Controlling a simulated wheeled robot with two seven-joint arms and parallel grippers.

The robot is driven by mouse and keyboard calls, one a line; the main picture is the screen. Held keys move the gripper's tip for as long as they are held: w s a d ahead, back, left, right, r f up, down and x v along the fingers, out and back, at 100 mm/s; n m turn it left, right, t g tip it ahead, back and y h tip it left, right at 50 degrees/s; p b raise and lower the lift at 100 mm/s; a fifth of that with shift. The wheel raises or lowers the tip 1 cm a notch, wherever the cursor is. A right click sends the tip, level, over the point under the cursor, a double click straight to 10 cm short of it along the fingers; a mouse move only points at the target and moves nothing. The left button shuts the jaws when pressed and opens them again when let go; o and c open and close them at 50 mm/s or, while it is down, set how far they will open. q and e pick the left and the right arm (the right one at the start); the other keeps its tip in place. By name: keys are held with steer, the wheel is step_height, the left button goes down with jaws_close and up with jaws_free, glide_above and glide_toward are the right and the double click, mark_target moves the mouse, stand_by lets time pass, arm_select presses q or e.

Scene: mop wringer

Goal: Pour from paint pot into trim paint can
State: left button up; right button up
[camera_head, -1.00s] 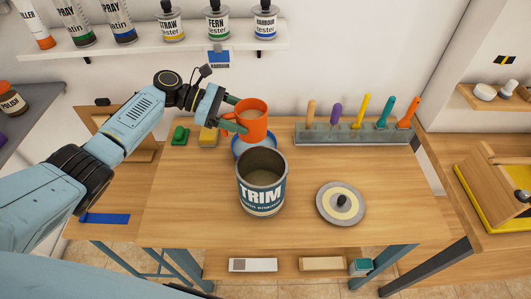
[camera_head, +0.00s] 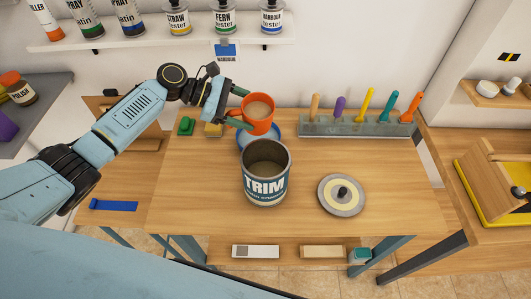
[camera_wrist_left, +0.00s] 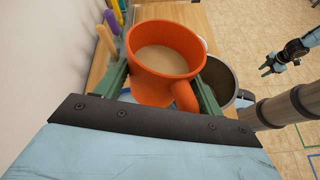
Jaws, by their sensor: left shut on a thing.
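The orange paint pot (camera_head: 261,127), with tan paint inside, is held by my left gripper (camera_head: 243,107), whose green fingers are shut on it. The pot is up behind the trim paint can and looks nearly upright. In the left wrist view, the pot (camera_wrist_left: 160,85) fills the middle, with its handle toward the camera. The open trim paint can (camera_head: 266,187), grey with a blue TRIM label, stands upright on the bench; its rim also shows in the left wrist view (camera_wrist_left: 233,84), partly hidden by the pot. My right gripper (camera_wrist_left: 267,67) is apart from both, empty, its fingers spread.
A blue saucer (camera_head: 244,143) is on the bench behind the can. A round lid (camera_head: 341,195) with a dark knob lies to the right. A grey rack (camera_head: 357,126) of coloured-handled tools stands at the back. Green and yellow blocks sit left of the pot. The front bench is clear.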

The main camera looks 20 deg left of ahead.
mark_target(248, 120)
arm_select(q)
steer(key=shift+s+d+r+m+y, duration=0.15)
steer(key=shift+s+r+m+y, duration=0.15)
steer(key=shift+s+r, duration=0.1)
steer(key=shift+s+d+f+m+t, duration=0.35)
steer(key=shift+s+f+m+t, duration=0.05)
steer(key=shift+s+t, duration=0.15)
steer(key=shift+s+d+r+t+y, duration=0.15)
steer(key=shift+s+r+t+y, duration=0.1)
steer(key=shift+y, duration=0.15)
steer(key=shift+s+d+r+m, duration=0.1)
steer(key=shift+s+d+m, duration=0.15)
steer(key=shift+m, duration=0.15)
steer(key=shift+s+r+t, duration=0.1)
steer(key=shift+t, duration=0.2)
steer(key=shift+s+d, duration=0.1)
steer(key=shift+s, duration=0.1)
steer(key=shift+m+y+b, duration=0.3)
steer(key=shift+s+d, duration=0.1)
